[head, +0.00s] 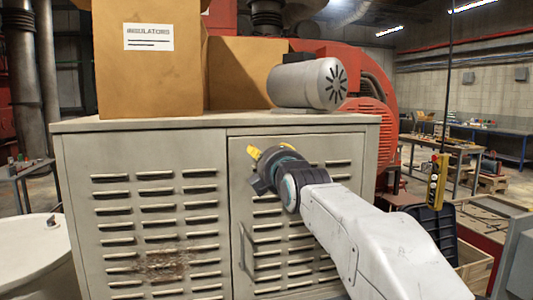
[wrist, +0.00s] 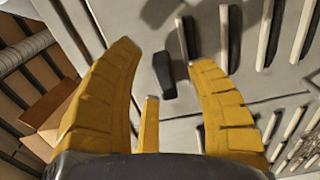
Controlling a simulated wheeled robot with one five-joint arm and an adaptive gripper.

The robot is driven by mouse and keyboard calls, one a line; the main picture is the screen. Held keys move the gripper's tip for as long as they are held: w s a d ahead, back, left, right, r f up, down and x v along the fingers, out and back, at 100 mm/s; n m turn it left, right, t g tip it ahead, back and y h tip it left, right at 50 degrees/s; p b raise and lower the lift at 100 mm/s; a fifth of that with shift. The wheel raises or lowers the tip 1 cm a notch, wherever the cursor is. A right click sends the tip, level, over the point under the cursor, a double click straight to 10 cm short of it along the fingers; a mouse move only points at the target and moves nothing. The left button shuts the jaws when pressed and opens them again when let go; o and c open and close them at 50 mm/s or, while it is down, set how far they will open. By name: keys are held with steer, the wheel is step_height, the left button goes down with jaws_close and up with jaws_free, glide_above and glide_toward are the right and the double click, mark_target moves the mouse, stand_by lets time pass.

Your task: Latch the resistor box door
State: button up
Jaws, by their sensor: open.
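The resistor box (head: 140,150) is a grey metal cabinet with louvred doors across the head view. Its right door (head: 330,148) looks flush with the front or nearly so; a small gap cannot be ruled out. A vertical bar handle (head: 243,250) is low on that door's left side. My gripper (head: 254,158) is at the door's upper left, with yellow fingers. In the wrist view my gripper (wrist: 165,65) is open and empty. A short dark latch lever (wrist: 163,75) shows between its fingertips, in front of the louvred metal. In the head view my gripper hides that spot.
A cardboard box labelled INSULATORS (head: 150,75) and a grey motor (head: 308,84) stand on the cabinet top. A yellow pendant control (head: 437,180) hangs at right. A white drum (head: 32,250) stands at left. Workbenches are behind at right.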

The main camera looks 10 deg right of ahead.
steer(key=shift+w, duration=0.4)
jaws_close()
stand_by(0.4)
